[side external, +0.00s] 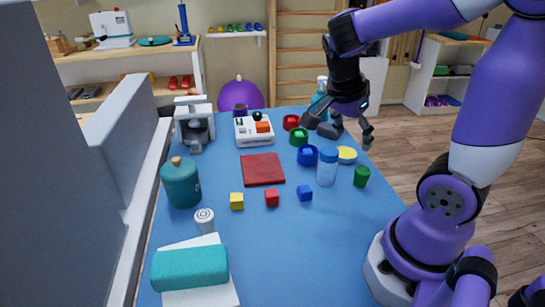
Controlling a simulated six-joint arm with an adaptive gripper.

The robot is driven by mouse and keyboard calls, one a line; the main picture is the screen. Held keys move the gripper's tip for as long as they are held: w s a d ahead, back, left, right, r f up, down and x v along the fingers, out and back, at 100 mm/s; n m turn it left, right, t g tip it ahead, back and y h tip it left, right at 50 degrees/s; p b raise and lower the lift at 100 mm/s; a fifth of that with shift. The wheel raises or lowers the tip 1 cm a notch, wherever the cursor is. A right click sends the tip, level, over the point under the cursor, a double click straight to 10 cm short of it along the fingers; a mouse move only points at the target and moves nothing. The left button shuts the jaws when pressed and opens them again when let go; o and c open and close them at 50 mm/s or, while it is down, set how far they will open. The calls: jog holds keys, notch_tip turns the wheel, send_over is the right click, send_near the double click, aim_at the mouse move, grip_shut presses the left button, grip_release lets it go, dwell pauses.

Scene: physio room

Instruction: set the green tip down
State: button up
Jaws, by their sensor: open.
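A small dark-green cylinder (361,177), which looks like the green tip, stands upright on the blue table top near its right edge. A round green piece (299,137) sits farther back, between a red and a blue one; I cannot tell whether it is a holder or has something in it. My gripper (338,132) is open, pointing down over the back right of the table, with its fingers spread. I see nothing between them. It is behind the green cylinder in the picture and apart from it.
Small cubes (272,198) lie forward; the front right of the table is clear.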

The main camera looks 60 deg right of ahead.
jog(key=w+a+r+n+t+y, duration=0.1)
jog(key=a+r+n+t+y, duration=0.1)
jog(key=a+n, duration=0.5)
jog(key=w+a+r+n+t+y, duration=0.1)
jog(key=a+n+t, duration=0.4)
jog(key=n, duration=0.9)
jog(key=shift+a+r+n+y, duration=0.3)
jog(key=shift+a+r+y, duration=0.3)
jog(key=shift+a, duration=0.45)
